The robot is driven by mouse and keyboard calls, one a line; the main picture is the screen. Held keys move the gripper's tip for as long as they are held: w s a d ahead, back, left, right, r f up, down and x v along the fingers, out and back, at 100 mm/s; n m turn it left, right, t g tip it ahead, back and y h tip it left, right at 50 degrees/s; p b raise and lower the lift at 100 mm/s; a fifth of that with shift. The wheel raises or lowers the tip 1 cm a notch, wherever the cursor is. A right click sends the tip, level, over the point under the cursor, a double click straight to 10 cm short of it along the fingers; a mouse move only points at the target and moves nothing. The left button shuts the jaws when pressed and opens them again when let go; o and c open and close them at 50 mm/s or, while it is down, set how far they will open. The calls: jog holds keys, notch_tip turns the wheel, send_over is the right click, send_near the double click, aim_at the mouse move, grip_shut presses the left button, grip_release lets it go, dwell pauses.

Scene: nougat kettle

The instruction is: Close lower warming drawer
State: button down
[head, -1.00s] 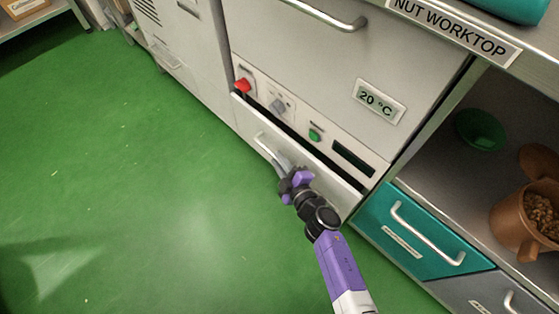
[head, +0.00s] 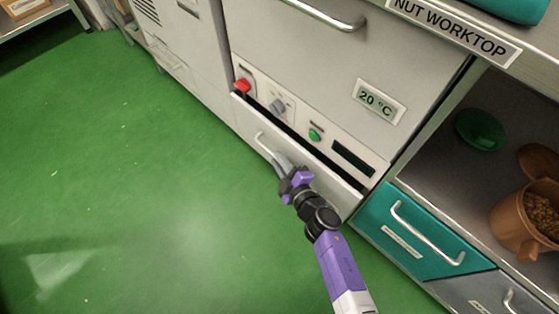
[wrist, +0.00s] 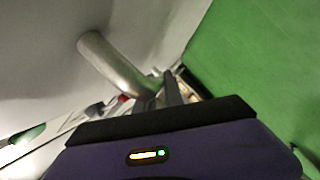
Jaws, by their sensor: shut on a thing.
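The lower warming drawer (head: 318,172) is the pale metal front below the control panel. A dark gap shows along its top edge, so it stands slightly out from the cabinet. Its bar handle (head: 262,144) also shows in the wrist view (wrist: 112,66) as a metal tube. My gripper (head: 281,163) is at the right part of the handle, with its fingers shut on it. In the wrist view the fingers (wrist: 163,90) meet the handle's lower end; the exact contact is hard to make out.
Above the drawer are a red knob (head: 242,86), a green button (head: 315,135) and a display (head: 379,101). A teal drawer (head: 412,232) with a handle is at the right, under a shelf with a brown pot (head: 522,222). The green floor (head: 130,200) at the left is clear.

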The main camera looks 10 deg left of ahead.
jog(key=shift+w+d+p, duration=0.3)
jog(key=shift+w+d, duration=1)
jog(key=shift+w, duration=0.2)
jog(key=c, duration=1.5)
grip_release()
jog(key=shift+o, duration=0.2)
jog(key=p, duration=0.5)
send_near(288, 153)
jog(key=shift+x, duration=0.9)
jog(key=shift+f, duration=0.2)
